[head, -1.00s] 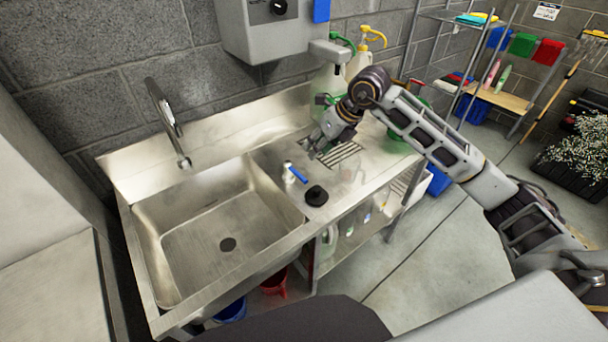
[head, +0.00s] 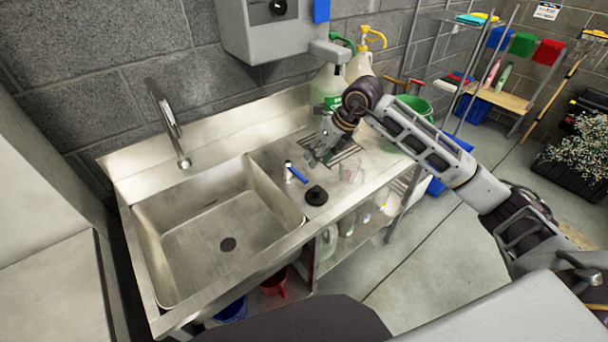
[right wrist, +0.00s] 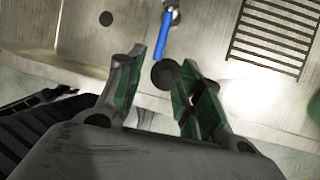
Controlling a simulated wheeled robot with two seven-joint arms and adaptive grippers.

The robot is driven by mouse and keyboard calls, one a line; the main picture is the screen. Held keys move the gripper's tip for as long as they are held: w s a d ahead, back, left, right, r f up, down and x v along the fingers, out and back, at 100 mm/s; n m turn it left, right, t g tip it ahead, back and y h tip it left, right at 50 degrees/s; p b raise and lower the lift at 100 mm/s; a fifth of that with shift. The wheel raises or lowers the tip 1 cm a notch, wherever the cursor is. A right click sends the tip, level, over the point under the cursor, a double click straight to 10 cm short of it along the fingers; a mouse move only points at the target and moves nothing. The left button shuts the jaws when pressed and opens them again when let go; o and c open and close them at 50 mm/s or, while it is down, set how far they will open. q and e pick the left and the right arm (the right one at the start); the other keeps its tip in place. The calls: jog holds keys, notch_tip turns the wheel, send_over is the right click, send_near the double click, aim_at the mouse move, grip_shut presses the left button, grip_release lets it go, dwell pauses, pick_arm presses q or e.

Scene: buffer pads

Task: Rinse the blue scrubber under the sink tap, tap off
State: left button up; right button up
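A blue bar (head: 298,174) on a small pale post stands on the counter right of the basin. It also shows in the right wrist view (right wrist: 163,38); I cannot tell whether it is a tap lever or the scrubber. No other thing is clearly a blue scrubber. My right gripper (head: 316,153) is above the counter near the slotted drain. In the right wrist view, its fingers (right wrist: 161,60) are apart and empty. My left gripper is not in view.
A black round knobbed piece (head: 316,196) sits beside the blue bar. A clear glass (head: 351,173) stands to its right. Jugs with pumps (head: 328,85) and a green bucket (head: 414,105) stand behind my right arm. The basin is empty except for its drain.

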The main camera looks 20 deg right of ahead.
aim_at(303, 177)
jog(key=p+x, duration=0.1)
jog(key=x, duration=0.8)
jog(key=shift+w+a+f, duration=0.1)
jog(key=shift+a+f, duration=0.05)
jog(key=shift+f, duration=0.25)
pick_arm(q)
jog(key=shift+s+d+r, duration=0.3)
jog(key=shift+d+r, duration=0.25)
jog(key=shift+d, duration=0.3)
pick_arm(e)
jog(key=shift+x, duration=0.8)
grip_shut()
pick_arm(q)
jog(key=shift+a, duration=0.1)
